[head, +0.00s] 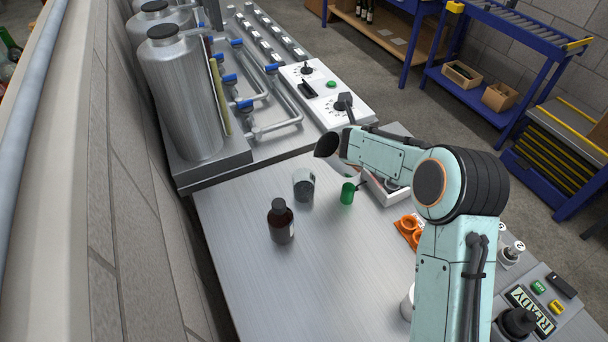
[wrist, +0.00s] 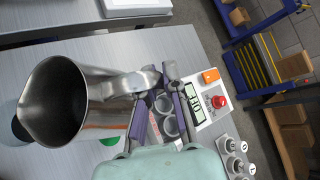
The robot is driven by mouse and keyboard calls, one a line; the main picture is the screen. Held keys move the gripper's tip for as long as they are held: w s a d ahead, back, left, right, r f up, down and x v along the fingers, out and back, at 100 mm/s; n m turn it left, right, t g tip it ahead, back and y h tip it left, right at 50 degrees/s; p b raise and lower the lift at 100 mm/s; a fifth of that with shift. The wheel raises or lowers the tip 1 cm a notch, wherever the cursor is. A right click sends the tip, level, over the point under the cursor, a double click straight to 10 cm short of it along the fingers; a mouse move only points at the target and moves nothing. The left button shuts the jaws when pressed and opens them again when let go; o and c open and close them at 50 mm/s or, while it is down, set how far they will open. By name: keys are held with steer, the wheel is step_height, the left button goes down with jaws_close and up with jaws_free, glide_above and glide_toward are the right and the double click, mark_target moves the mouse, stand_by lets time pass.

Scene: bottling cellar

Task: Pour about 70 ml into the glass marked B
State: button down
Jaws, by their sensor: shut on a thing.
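A steel jug (wrist: 98,112) with a spout and a side handle fills the left of the wrist view. My gripper (wrist: 160,88) is shut on its handle. In the head view the jug's dark mouth (head: 326,146) shows past my arm, which hides the gripper and most of the jug. The inside looks dark and I cannot make out a liquid level. A clear glass (head: 303,184) stands on the steel table, nearer than the jug's mouth in the head view. I cannot read a letter B on it. No stream of liquid shows.
A brown bottle (head: 281,223) stands near the glass, and a small green cylinder (head: 347,194) to its right. Orange rings (head: 408,229) lie by my arm. A box with a display (wrist: 193,103) and red button (wrist: 219,101) shows in the wrist view. The table's near left (head: 240,270) is clear.

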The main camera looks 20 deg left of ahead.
steer(key=shift+w+d+m, duration=0.25)
steer(key=shift+d+m, duration=0.05)
steer(key=shift+d, duration=0.1)
steer(key=w+d+f+m+g+y, duration=0.3)
steer(key=d+f+g+y, duration=0.1)
steer(key=d+f, duration=0.1)
steer(key=shift+w+f+y, duration=0.25)
steer(key=shift+w+y, duration=0.15)
steer(key=shift+s, duration=0.1)
stand_by(1.1)
